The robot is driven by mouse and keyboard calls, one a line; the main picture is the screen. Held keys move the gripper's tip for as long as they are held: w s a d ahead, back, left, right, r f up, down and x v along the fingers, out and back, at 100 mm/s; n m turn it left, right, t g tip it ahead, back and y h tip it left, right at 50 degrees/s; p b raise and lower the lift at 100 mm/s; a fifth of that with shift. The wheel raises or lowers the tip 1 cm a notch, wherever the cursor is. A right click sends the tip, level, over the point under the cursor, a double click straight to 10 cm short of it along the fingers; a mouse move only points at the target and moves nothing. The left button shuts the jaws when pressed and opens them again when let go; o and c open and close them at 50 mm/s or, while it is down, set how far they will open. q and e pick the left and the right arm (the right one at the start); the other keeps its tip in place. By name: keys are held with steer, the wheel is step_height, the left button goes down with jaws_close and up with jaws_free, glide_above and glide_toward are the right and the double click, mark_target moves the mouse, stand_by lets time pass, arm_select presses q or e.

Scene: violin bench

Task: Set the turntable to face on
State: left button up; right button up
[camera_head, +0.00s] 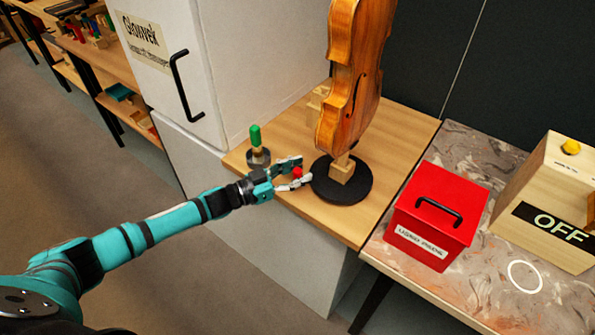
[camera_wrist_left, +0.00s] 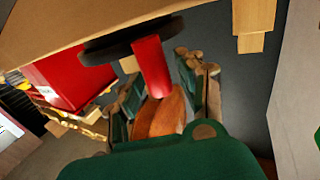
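The turntable (camera_head: 356,189) is a round black disc on the wooden bench top. A violin (camera_head: 348,78) stands upright above it on a small wooden block (camera_head: 341,170), seen obliquely with its side showing. A red peg (camera_head: 297,172) is at the disc's left edge. It also shows in the left wrist view (camera_wrist_left: 152,66), beside the dark disc (camera_wrist_left: 132,38). My left gripper (camera_head: 299,173) has its fingers apart around the peg, with a gap visible in the wrist view. The fingertips partly hide the peg. My right gripper is not in view.
A green-handled tool (camera_head: 256,143) stands left of my gripper. A white cabinet (camera_head: 235,50) rises behind it. A red box (camera_head: 435,215) and a wooden box marked OFF (camera_head: 547,220) stand on the marble-patterned table to the right.

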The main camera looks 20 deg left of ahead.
arm_select(q)
steer(key=c, duration=0.7)
